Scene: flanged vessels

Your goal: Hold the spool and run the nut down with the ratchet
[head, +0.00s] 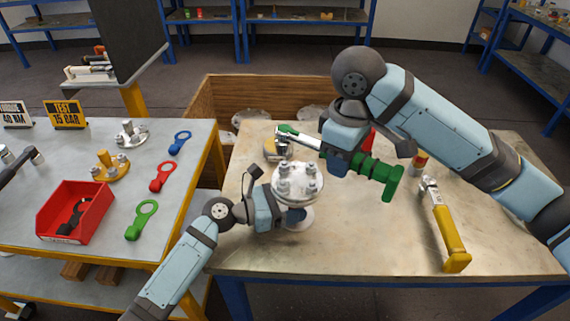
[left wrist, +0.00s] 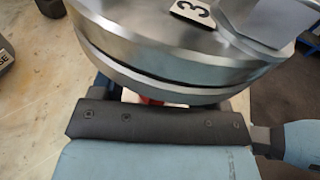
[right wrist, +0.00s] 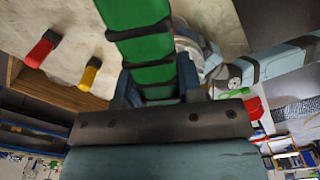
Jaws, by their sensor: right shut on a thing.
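The spool (head: 298,180) stands upright on the right-hand table, with several bolts and nuts on its top flange. My left gripper (head: 292,214) is at the spool, below that flange. In the left wrist view the spool's flange (left wrist: 165,65), with a tag marked 3, hides what lies between the fingers, so their grip is unclear. My right gripper (head: 345,158) is shut on the green ratchet (head: 380,174), also seen in the right wrist view (right wrist: 145,40). The ratchet is held above the table, its head pointing left behind the spool and apart from the nuts in the picture.
A yellow-handled wrench (head: 453,240) lies at the table's right. A wooden crate (head: 260,92) is behind the table. The left table holds a red bin (head: 75,212) and coloured ring tools (head: 141,220). The front middle is clear.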

